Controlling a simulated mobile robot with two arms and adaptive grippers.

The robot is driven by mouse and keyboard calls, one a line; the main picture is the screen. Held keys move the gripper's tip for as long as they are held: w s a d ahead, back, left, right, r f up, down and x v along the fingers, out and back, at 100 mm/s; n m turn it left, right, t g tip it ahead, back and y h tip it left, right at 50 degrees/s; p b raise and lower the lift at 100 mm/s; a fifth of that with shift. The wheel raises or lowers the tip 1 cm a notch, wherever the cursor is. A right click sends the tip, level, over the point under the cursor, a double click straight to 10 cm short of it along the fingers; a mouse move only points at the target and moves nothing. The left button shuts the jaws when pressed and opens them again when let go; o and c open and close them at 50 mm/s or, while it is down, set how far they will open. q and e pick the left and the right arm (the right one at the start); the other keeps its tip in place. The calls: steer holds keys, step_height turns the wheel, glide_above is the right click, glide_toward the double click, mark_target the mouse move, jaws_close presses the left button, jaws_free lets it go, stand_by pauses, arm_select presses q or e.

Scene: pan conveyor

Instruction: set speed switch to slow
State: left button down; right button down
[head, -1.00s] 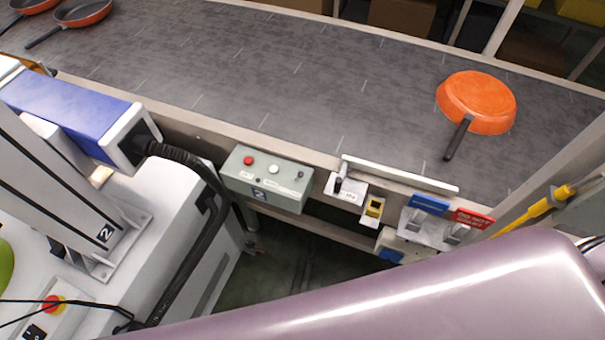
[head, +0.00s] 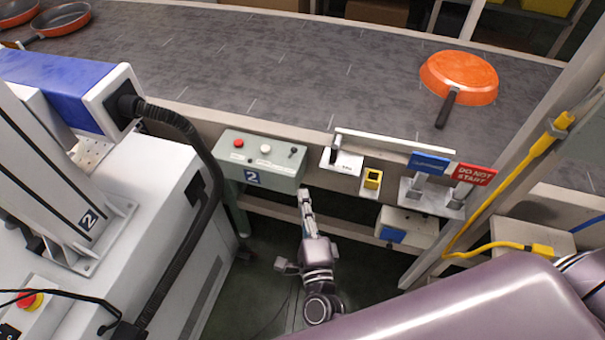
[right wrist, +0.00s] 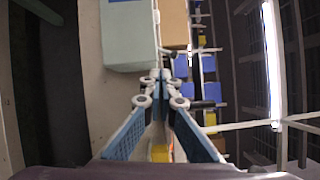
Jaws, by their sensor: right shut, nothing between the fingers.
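The grey-green control box (head: 262,180), marked with a 2, hangs on the conveyor's near side. Its top carries a red button (head: 238,143), a white button (head: 265,149) and a small dark switch (head: 291,153) at the right end. The switch's setting and label are too small to read. My right gripper (head: 304,192) is shut and empty, its fingertips beside the box's right end, below the switch. In the right wrist view the closed fingertips (right wrist: 160,74) are near the box's corner (right wrist: 130,40). The left gripper is out of view.
A dark lever on a white plate (head: 347,166), a yellow unit (head: 372,179), a blue sign (head: 428,163) and a red DO NOT START sign (head: 474,175) stand right of the box. An orange pan (head: 459,77) lies on the conveyor (head: 270,70). A black hose (head: 190,130) passes left of the box.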

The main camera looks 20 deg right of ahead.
steer(key=shift+s+d+r+m+h, duration=0.1)
steer(key=shift+d+r+m+h, duration=0.25)
steer(key=shift+r+m, duration=0.2)
steer(key=shift+s+d+r+m+h, duration=0.1)
steer(key=shift+d+r+m+h, duration=0.1)
steer(key=shift+r+m+h, duration=0.25)
steer(key=shift+w, duration=0.1)
steer(key=p, duration=0.2)
glide_toward(292, 153)
steer(key=w+d+r, duration=0.1)
steer(key=w+d, duration=0.3)
steer(key=w, duration=0.1)
steer(key=shift+w+d, duration=0.2)
steer(key=shift+w, duration=0.5)
